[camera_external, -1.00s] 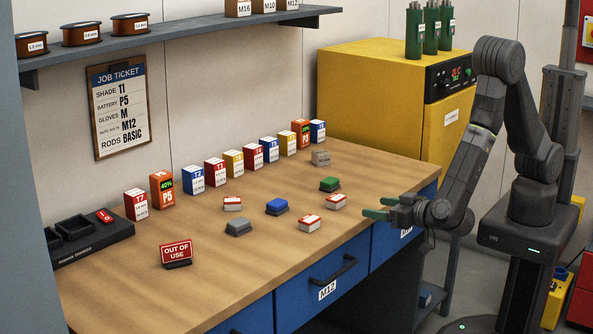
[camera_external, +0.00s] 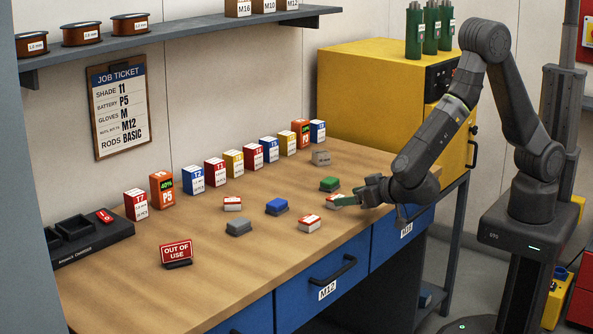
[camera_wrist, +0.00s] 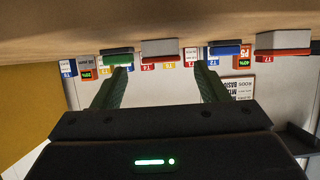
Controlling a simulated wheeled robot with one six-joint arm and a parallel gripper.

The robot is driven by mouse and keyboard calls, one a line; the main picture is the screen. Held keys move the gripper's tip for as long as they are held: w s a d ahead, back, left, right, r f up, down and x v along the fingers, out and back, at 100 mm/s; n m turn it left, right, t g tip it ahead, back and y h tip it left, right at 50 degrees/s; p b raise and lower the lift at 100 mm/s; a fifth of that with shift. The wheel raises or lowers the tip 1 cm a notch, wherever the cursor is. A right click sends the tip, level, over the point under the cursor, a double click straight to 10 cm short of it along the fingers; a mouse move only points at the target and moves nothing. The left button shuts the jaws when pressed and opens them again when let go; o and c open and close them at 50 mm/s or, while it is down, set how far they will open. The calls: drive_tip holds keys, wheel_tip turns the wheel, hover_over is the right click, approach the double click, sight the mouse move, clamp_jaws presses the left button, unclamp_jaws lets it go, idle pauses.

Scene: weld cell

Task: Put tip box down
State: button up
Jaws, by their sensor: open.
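My gripper (camera_external: 350,192) is open and empty, low over the table's front edge at the right. In the external view its green fingers overlap a small red-and-white box (camera_external: 333,202); I cannot tell whether they touch it. The tip boxes stand upright in a row along the wall, among them a red T7 box (camera_external: 136,205) and a blue T2 box (camera_external: 193,180). In the wrist view the picture is upside down. A red-and-white box (camera_wrist: 160,49) shows between the open fingers, with the T-labelled row beyond it.
On the wooden table (camera_external: 120,262) lie a green block (camera_external: 329,184), a blue block (camera_external: 277,206), grey blocks and other red-and-white boxes. An out-of-use sign (camera_external: 176,253) stands near the front left. An orange P5 battery (camera_external: 162,190) stands in the row. A yellow cabinet (camera_external: 370,90) is behind right.

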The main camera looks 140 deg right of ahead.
drive_tip(key=p+x, duration=0.1)
drive_tip(key=x, duration=0.4)
drive_tip(key=shift+d+f, duration=0.1)
drive_tip(key=shift+d, duration=0.25)
drive_tip(key=c, duration=1.2)
wheel_tip(320, 180, up, 10)
drive_tip(key=shift+r, duration=0.1)
drive_tip(key=w+a+f+n+t+y, duration=0.2)
drive_tip(key=w+a+f+n+t, duration=0.15)
drive_tip(key=a, duration=0.55)
drive_tip(key=w+a+f+n+t+y, duration=0.3)
drive_tip(key=w+a+n+t, duration=0.2)
drive_tip(key=a, duration=0.5)
drive_tip(key=w+a+f+n+t+y, duration=0.25)
drive_tip(key=w+a+n+t, duration=0.2)
drive_tip(key=a, duration=0.45)
drive_tip(key=s+a+f+n+y, duration=0.1)
drive_tip(key=a+f+n+y, duration=0.15)
drive_tip(key=a, duration=0.45)
drive_tip(key=a+f+n+y, duration=0.2)
drive_tip(key=a+n+y, duration=0.1)
drive_tip(key=a, duration=0.5)
drive_tip(key=shift+m+t, duration=0.25)
drive_tip(key=shift+t, duration=0.05)
drive_tip(key=s+f, duration=0.2)
drive_tip(key=f, duration=0.1)
drive_tip(key=s+f, duration=0.3)
drive_tip(key=shift+f, duration=0.1)
